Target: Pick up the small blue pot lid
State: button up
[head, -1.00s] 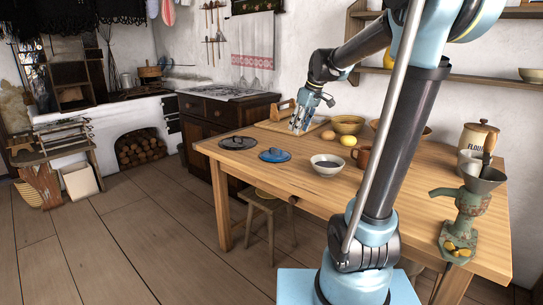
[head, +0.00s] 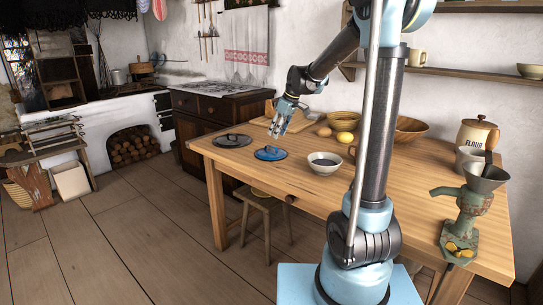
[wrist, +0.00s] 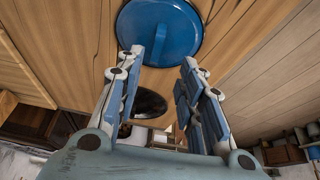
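The small blue pot lid (head: 270,153) lies flat on the wooden table near its front left edge. A dark grey lid (head: 233,140) lies to its left. My gripper (head: 277,129) hangs above the table, just behind and above the blue lid in the head view. In the wrist view the blue lid (wrist: 158,30) shows at the top, beyond the fingertips. The fingers (wrist: 174,58) are apart with nothing between them, and the gripper does not appear to touch the lid.
A white bowl with dark contents (head: 324,166) stands right of the blue lid. A wooden tray (head: 298,126), yellow fruit (head: 345,137) and a tan bowl (head: 342,120) are behind. A stool (head: 263,203) stands under the table's front edge. A grinder (head: 465,215) is at right.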

aim_at(275, 148)
jog(key=x, duration=0.3)
jog(key=shift+f, duration=0.15)
jog(key=shift+w+x, duration=0.15)
jog(key=shift+x, duration=1.15)
jog(key=shift+w+x, duration=0.15)
jog(key=shift+x, duration=1.15)
jog(key=shift+c, duration=0.2)
grip_shut()
